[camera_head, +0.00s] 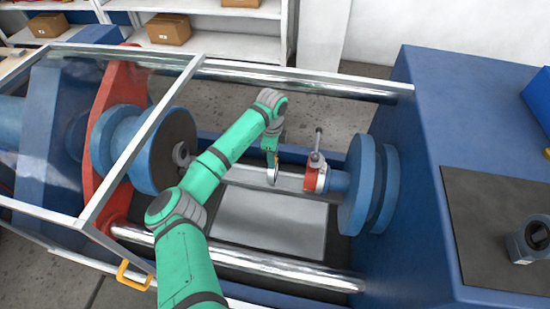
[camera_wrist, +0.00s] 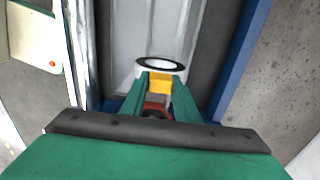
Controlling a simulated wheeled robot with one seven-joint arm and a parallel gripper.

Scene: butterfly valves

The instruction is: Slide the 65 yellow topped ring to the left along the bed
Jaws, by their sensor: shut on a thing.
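The yellow topped ring shows in the wrist view as a white ring (camera_wrist: 160,64) with a dark rim and a yellow block (camera_wrist: 159,84) on it. My gripper (camera_wrist: 160,80) is shut on the yellow block, one green finger on each side. In the head view the ring (camera_head: 272,177) is a thin pale disc, seen nearly edge-on over the bed (camera_head: 262,222), with my gripper (camera_head: 271,155) above it. I cannot read any number on it, and cannot tell whether it touches the bed.
A red valve (camera_head: 315,175) with an upright lever stands close to the right, by a blue flanged spindle (camera_head: 365,187). A blue flange (camera_head: 172,150) and red plate (camera_head: 118,98) stand left, behind a framed clear guard (camera_head: 133,178). Bright rails (camera_head: 255,262) run along the bed.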

